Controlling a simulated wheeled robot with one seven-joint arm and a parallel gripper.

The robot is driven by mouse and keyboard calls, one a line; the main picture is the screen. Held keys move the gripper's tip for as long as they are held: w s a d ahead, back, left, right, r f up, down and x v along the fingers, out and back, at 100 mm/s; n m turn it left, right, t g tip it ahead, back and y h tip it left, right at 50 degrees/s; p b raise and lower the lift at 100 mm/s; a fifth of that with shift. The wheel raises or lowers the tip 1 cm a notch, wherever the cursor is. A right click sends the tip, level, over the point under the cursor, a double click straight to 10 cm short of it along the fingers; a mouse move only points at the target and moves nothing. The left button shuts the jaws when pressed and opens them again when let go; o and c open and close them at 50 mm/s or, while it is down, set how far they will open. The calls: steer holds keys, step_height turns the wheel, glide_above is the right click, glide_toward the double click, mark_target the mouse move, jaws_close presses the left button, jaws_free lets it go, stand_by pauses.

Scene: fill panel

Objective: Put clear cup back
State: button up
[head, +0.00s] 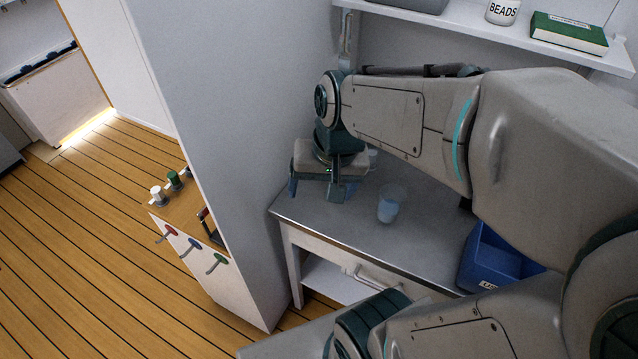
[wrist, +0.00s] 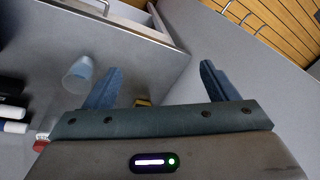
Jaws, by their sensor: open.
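A translucent pale-blue clear cup (head: 390,204) stands upright on the grey counter (head: 345,225), near its middle. It also shows in the wrist view (wrist: 78,75), left of both fingers. My gripper (head: 316,190) is open and empty, over the left end of the counter near the wall panel, to the left of the cup and apart from it. In the wrist view its two blue fingers (wrist: 160,85) are spread wide with nothing held between them.
A blue bin (head: 490,262) with a partly hidden label stands on the counter's right. A shelf (head: 480,28) above holds a BEADS jar (head: 503,12) and a green book (head: 568,32). A panel with coloured levers (head: 190,245) is left of the wall. My arm covers the counter's back right.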

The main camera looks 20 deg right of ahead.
steer(key=s+r+n+t, duration=0.1)
steer(key=n, duration=0.1)
steer(key=s+a+r+n+h, duration=0.1)
steer(key=r+n, duration=0.1)
steer(key=shift+s+a+t, duration=0.15)
steer(key=shift+s+t, duration=0.25)
steer(key=shift+f, duration=0.1)
